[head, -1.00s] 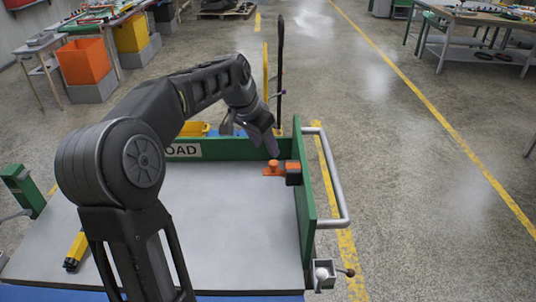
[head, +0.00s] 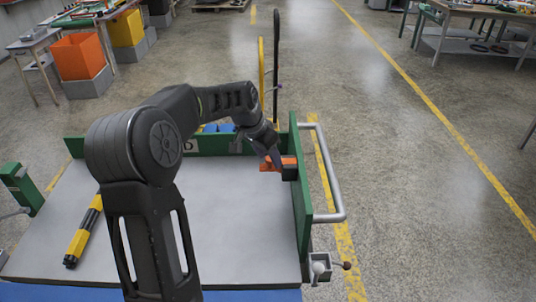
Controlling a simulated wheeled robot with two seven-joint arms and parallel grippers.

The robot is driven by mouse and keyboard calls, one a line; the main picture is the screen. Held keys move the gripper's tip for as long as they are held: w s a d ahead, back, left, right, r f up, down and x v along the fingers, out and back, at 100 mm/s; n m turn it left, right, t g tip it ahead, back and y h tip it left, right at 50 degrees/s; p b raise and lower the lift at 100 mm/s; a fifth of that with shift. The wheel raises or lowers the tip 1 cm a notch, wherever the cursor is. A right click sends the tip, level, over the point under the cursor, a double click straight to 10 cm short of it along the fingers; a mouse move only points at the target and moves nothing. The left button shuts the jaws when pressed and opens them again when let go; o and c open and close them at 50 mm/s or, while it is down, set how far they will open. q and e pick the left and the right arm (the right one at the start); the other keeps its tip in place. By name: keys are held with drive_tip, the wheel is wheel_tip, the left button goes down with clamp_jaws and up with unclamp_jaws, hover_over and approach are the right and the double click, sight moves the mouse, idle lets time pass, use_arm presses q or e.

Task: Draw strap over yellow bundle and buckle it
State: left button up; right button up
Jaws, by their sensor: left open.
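A yellow and black bar-shaped object (head: 80,240), perhaps the yellow bundle, lies on the left of a grey cart bed (head: 235,235). A thin yellow upright piece (head: 262,75) and a black one (head: 276,60) stand behind the cart's back board; I cannot tell if either is the strap. An orange piece with a dark block (head: 288,169), perhaps the buckle, is at the inner side of the right green board. My left gripper (head: 260,152) is open, pointing down close beside the orange piece; contact cannot be told. My right gripper is out of view.
Green boards (head: 301,200) edge the bed at the back and right. A grey rail handle (head: 333,180) sticks out on the right. Blue items (head: 218,127) show behind the back board. The floor to the right is clear up to a workbench (head: 470,35).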

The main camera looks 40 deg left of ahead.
use_arm(q)
drive_tip(key=shift+c, duration=0.2)
clamp_jaws()
idle(0.3)
idle(0.8)
